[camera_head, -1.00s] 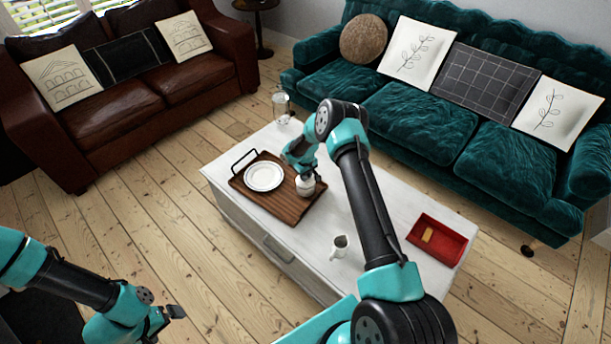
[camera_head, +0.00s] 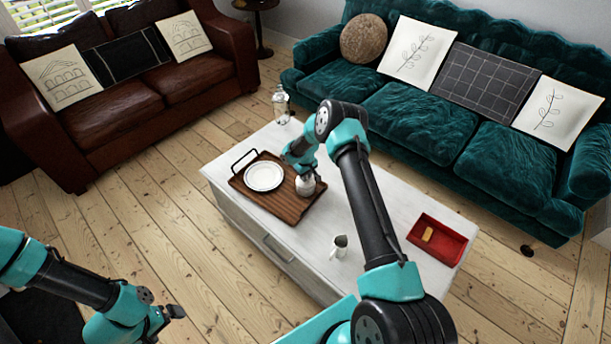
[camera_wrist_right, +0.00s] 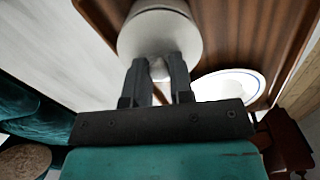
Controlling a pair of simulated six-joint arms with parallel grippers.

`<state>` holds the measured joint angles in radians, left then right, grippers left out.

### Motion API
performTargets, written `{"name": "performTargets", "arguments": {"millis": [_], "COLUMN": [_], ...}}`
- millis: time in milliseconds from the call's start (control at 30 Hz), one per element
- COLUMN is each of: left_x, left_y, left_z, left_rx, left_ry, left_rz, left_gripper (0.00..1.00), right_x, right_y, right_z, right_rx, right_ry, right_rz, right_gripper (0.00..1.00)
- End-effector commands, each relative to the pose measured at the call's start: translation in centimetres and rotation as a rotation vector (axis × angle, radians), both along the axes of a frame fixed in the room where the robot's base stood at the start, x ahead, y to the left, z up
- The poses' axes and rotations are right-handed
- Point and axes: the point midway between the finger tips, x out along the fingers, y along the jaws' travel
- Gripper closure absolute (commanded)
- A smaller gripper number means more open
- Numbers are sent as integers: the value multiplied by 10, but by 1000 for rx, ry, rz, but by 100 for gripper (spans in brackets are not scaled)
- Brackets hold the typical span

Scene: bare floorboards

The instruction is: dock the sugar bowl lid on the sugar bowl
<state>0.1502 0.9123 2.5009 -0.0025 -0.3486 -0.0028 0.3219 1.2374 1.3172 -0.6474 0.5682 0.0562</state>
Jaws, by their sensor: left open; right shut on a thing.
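The white sugar bowl (camera_head: 305,188) stands on the right part of the wooden tray (camera_head: 290,205). My right gripper (camera_head: 304,172) is directly above it, pointing down. In the right wrist view, my right gripper (camera_wrist_right: 158,72) is shut on the small knob of the round white sugar bowl lid (camera_wrist_right: 160,35). The lid is at the mouth of the bowl; I cannot tell whether it is fully seated, as the fingers and the lid hide the rim. My left gripper (camera_head: 172,312) is open and empty, low at the left, away from the table.
A white plate (camera_head: 264,176) lies on the tray beside the bowl. A glass jar (camera_head: 281,103) stands at the table's far corner. A white creamer (camera_head: 339,246) and a red box (camera_head: 437,241) holding a tan block stand on the white table (camera_head: 385,205).

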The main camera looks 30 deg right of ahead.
Motion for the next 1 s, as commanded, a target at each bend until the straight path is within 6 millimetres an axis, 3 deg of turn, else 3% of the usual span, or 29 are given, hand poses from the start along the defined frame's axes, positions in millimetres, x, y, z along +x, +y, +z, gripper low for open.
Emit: {"name": "performTargets", "arguments": {"millis": [600,633,700,1000], "left_x": [0,0,0,0], "left_y": [0,0,0,0], "left_z": [0,0,0,0], "left_rx": [0,0,0,0], "left_ry": [0,0,0,0], "left_rz": [0,0,0,0], "left_gripper": [0,0,0,0], "right_x": [0,0,0,0], "right_y": [0,0,0,0], "right_z": [-10,-10,-10,-8], "right_rx": [0,0,0,0], "right_ry": [0,0,0,0], "right_rz": [0,0,0,0], "right_gripper": [100,76,69,68]}}
